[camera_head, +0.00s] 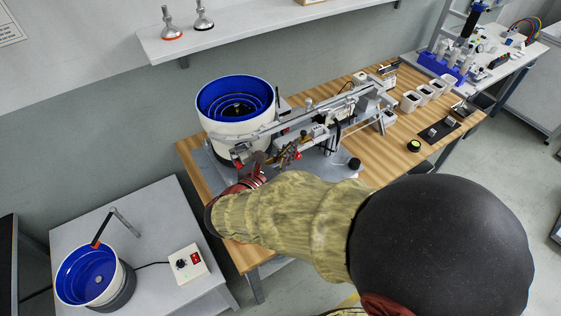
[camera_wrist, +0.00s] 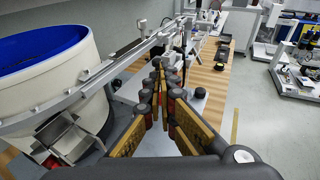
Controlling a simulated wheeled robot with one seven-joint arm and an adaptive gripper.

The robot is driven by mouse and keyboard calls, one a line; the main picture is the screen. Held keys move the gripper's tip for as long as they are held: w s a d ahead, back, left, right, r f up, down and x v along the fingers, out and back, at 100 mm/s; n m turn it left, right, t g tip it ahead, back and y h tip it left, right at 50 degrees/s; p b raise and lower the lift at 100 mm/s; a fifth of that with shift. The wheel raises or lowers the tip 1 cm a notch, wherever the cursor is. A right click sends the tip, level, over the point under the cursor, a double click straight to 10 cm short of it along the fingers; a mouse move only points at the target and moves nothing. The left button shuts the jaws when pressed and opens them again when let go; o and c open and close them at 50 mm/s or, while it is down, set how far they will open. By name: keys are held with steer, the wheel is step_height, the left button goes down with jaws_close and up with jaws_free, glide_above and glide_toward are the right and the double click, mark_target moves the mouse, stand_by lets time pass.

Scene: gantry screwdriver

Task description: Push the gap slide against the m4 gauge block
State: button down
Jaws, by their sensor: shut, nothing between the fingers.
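My gripper (camera_head: 291,153) is shut with nothing between its fingers, and it reaches in at the front of the feeder machine with the metal rail (camera_head: 345,100). In the wrist view its fingers (camera_wrist: 166,68) meet at the tips, and the rail (camera_wrist: 125,62) runs beyond and to the left of them. I cannot make out the gap slide; it is too small or hidden by my gripper and arm. I cannot single out the m4 gauge block either. Small metal pieces (camera_head: 434,132) lie on a dark mat (camera_head: 449,138) at the right of the wooden bench.
A white bowl feeder with a blue inside (camera_head: 236,98) stands left of the rail. A second blue bowl (camera_head: 88,275) is on the side table (camera_head: 150,215).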

mark_target(305, 137)
steer(key=b+x, duration=0.1)
steer(key=x, duration=0.4)
steer(key=shift+w+d+f+b, duration=0.1)
steer(key=shift+w+b, duration=0.1)
steer(key=shift+b, duration=0.15)
steer(key=shift+w+d+p, duration=0.4)
steer(key=shift+w+d, duration=0.2)
steer(key=shift+d, duration=0.25)
